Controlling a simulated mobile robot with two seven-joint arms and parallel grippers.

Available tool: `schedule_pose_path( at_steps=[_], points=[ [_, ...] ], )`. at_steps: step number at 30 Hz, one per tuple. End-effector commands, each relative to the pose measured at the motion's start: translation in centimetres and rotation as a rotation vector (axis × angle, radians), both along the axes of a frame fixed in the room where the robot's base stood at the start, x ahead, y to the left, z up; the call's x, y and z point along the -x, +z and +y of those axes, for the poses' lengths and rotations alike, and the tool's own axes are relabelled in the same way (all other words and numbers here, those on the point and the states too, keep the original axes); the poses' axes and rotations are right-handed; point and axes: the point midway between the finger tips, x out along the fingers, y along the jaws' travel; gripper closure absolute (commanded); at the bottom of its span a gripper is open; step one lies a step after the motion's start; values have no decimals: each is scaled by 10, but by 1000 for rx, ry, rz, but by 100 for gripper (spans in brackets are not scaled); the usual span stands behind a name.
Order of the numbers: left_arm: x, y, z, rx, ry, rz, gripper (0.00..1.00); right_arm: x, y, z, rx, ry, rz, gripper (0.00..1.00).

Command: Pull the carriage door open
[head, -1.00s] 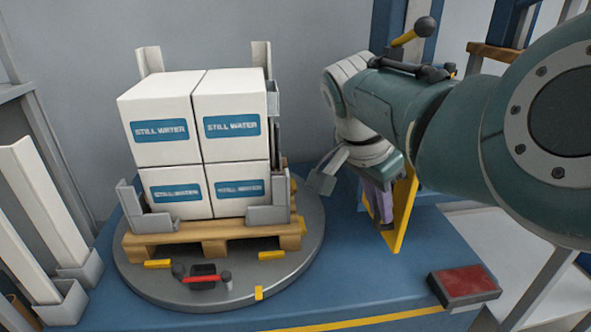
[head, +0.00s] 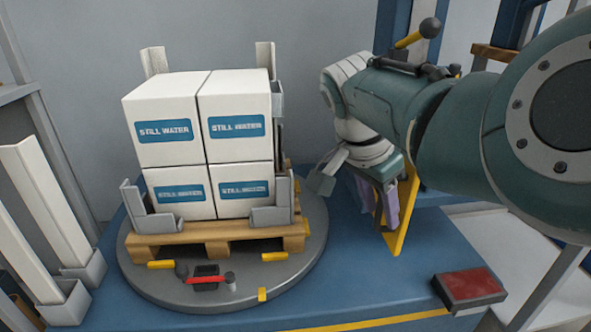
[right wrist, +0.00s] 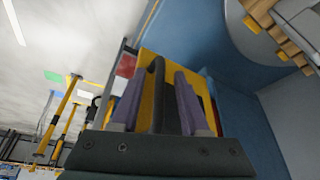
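The carriage door appears as a yellow panel (head: 406,215) standing on the blue deck, partly hidden behind my right gripper. In the right wrist view the yellow panel (right wrist: 203,112) carries a dark upright handle (right wrist: 157,95). My right gripper (head: 382,210) is at the panel. In the right wrist view its two purple fingers (right wrist: 158,85) stand apart, one on each side of the handle, with yellow showing between the left finger and the handle. Whether either finger touches the handle cannot be told. My left gripper is not in view.
A round grey turntable (head: 190,296) bears a wooden pallet (head: 215,237) with white still-water boxes (head: 160,115) left of the gripper. A red-topped block (head: 468,285) lies at the deck's front right. White posts (head: 40,210) stand at far left. Blue deck (head: 370,275) before the panel is clear.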

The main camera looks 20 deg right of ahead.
Motion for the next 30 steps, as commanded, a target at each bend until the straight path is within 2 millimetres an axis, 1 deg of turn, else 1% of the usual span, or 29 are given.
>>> schedule_pose_path(
  at_steps=[5,8,11,15,21,25,30],
  points=[
    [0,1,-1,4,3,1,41,0,1,0,1,-1,-1,55],
    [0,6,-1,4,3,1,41,0,8,2,1,0,-2,55],
    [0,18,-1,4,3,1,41,1,24,8,0,0,-2,55],
    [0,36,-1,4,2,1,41,2,52,19,0,2,-4,55],
    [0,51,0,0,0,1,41,5,82,32,0,0,-2,55],
    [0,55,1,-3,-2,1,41,6,91,37,0,0,-1,55],
    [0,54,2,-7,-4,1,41,6,92,38,0,0,0,55]
  ],
)
